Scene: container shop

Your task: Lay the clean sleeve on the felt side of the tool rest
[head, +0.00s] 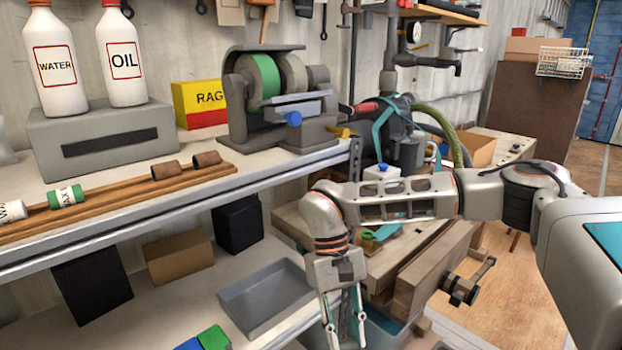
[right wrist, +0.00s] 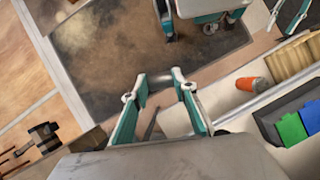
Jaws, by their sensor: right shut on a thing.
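My right gripper (head: 343,318) points down beside the lower shelf in the head view. In the right wrist view (right wrist: 161,80) its fingertips close on a small pale-grey piece (right wrist: 162,79), which looks like the sleeve; its surface is too small to judge. The bench grinder (head: 325,128) stands on the upper shelf with a green wheel (head: 264,80) and a paler wheel. Its flat grey tool rest (head: 292,107) is in front and looks bare. Two brown sleeves (head: 165,170) (head: 207,159) lie on a wooden rack. My left gripper (right wrist: 286,18) shows open and empty at the wrist view's top right.
WATER (head: 57,65) and OIL (head: 124,62) bottles stand on a grey box left of the grinder, near a RAG box (head: 199,103). Below are a grey tray (head: 262,292) and cardboard box (head: 179,257). A wooden bench with a vise (head: 440,265) is close to my right arm.

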